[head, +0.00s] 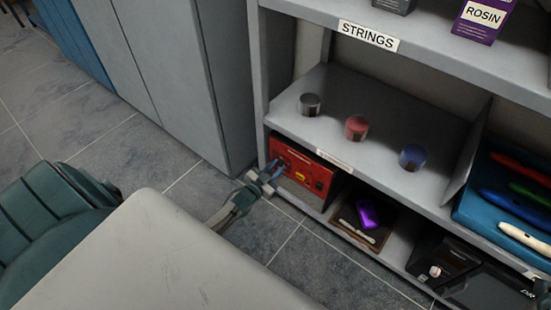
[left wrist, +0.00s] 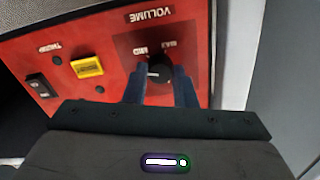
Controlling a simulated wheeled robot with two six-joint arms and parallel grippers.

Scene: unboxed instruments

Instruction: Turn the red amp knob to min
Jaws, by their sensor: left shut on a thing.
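The red amp (head: 318,176) stands at the left end of the bottom shelf. Its red panel (left wrist: 60,50) fills much of the left wrist view, where its lettering looks upside down. The black volume knob (left wrist: 158,68) sits on this panel, with VOLUME, MID and MAX printed near it. A short white mark shows on the knob's left side in that view. No MIN label is readable. My left gripper (head: 272,178) is at the amp's front, with its blue fingers (left wrist: 158,82) shut on the knob from both sides. My right gripper is not clearly visible.
On the panel are a yellow switch (left wrist: 88,66) and a black switch (left wrist: 40,86). Grey, red and blue round containers (head: 357,127) stand on the shelf above. A tray with a purple item (head: 368,213) sits right of the amp. A grey cabinet (head: 165,70) stands left.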

